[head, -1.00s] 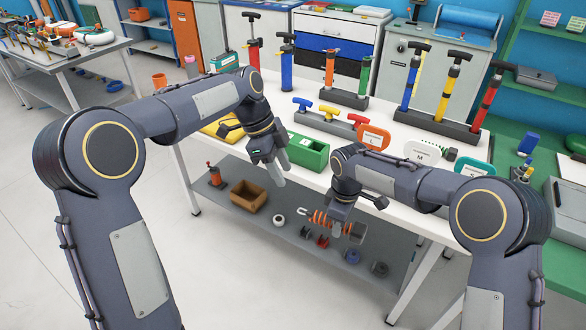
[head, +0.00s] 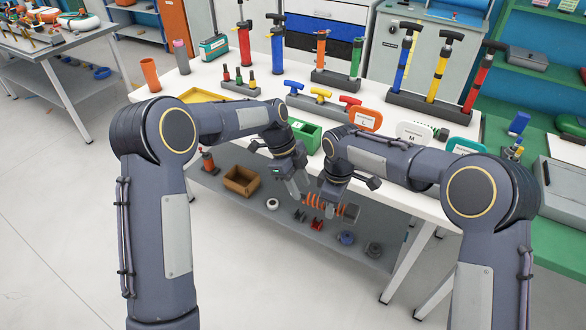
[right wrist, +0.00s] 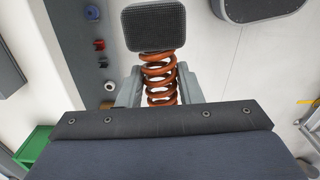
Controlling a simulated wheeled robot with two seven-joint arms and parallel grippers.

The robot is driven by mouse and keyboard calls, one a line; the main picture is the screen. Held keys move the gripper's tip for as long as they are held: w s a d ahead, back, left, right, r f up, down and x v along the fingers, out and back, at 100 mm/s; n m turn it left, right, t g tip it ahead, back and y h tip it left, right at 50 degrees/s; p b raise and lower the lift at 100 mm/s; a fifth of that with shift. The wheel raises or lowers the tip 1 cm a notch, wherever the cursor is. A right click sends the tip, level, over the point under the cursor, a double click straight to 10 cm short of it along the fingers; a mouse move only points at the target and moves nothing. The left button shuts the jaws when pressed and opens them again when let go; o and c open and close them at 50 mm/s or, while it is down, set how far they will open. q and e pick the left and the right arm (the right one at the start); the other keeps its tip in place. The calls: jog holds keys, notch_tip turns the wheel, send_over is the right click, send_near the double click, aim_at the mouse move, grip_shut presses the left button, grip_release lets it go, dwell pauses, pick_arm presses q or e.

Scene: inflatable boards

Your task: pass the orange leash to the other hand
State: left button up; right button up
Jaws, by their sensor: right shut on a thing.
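The orange leash (head: 313,201) is a coiled cord with a dark grey cuff (head: 350,212) at one end. My right gripper (head: 331,203) is shut around the coil. In the right wrist view, the orange coils (right wrist: 160,75) run between its two grey fingers, with the textured dark cuff (right wrist: 155,27) beyond them. My left gripper (head: 299,187) looks open and empty, just left of the leash's free end and close to it. Whether it touches the leash is hard to tell. Both grippers are in front of the table's front edge.
The white table (head: 415,140) holds a green box (head: 305,135), several pumps and a row of coloured handles. Its lower shelf (head: 290,240) carries a brown carton (head: 241,181) and small parts. Open floor lies to the left.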

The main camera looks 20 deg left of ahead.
pick_arm(q)
jog(key=shift+x, duration=0.9)
jog(key=c, duration=0.5)
jog(key=shift+c, duration=1)
pick_arm(e)
jog(key=o, duration=1.1)
